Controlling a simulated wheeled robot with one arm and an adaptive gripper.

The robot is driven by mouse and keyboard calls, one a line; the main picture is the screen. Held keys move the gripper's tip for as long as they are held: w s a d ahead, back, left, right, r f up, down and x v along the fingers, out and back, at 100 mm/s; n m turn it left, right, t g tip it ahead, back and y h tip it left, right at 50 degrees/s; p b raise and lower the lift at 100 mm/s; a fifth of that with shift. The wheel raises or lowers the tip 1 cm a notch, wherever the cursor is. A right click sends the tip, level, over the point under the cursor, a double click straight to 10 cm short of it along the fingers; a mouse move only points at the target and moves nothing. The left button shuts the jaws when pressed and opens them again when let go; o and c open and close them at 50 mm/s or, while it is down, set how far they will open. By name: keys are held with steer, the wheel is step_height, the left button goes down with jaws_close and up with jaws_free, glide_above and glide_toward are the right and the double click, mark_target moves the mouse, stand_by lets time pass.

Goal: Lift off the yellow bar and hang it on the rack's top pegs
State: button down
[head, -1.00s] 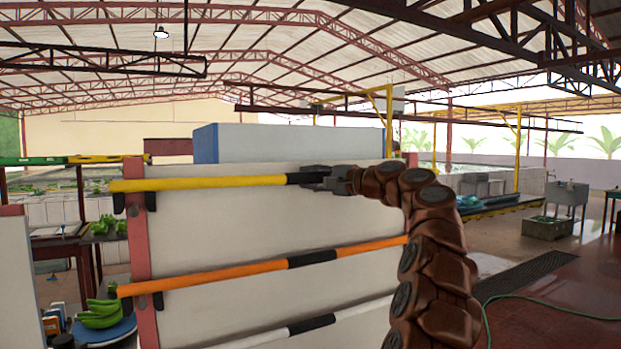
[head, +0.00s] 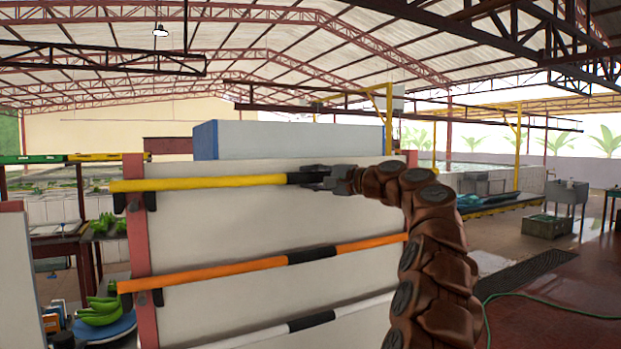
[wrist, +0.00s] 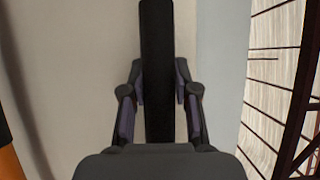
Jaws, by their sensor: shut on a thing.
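The yellow bar (head: 205,183) lies level along the top of the rack, whose red left post (head: 141,245) shows in the head view. My gripper (head: 312,177) is shut on the bar's black middle section, which also runs between the two fingers in the wrist view (wrist: 157,70). Dark pegs (head: 150,201) show just under the bar's left end. I cannot tell whether the bar rests on them or is slightly above. The bar's right part is hidden behind my gripper and arm.
An orange bar (head: 210,272) hangs lower on the rack and a white bar (head: 270,334) below it. A pale panel (head: 240,225) stands close behind the bars. Green bananas (head: 100,312) sit on a blue dish at lower left. Open floor lies at right.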

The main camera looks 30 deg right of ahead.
steer(key=shift+f+b, duration=0.3)
steer(key=shift+f, duration=0.1)
steer(key=c, duration=0.8)
jaws_free()
steer(key=v, duration=1.2)
